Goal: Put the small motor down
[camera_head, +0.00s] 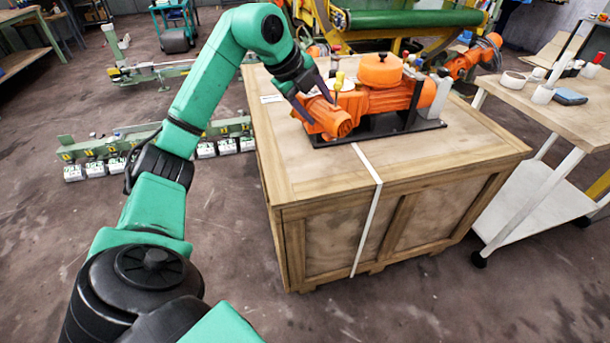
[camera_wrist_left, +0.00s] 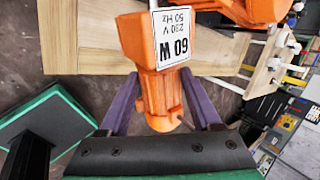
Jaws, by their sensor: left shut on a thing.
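My left gripper (camera_head: 318,98) reaches over the far left part of the wooden crate, fingers pointing down. It is shut on the small orange motor (camera_head: 328,120). In the left wrist view the motor (camera_wrist_left: 158,98) sits between the purple fingers and carries a white label with "60 W, 230 V 50 Hz" upside down. In the head view the motor is at the left end of a larger orange machine (camera_head: 385,101) on a black base plate (camera_head: 380,132). I cannot tell whether the motor touches the plate or the machine. My right gripper is not in view.
The wooden crate (camera_head: 450,150) has bare top in front of the machine, and a white strap (camera_head: 368,200) runs down its front. A bench (camera_head: 560,120) with rolls and small items stands at the right. A low green rail with white boxes (camera_head: 205,150) lies on the floor at left.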

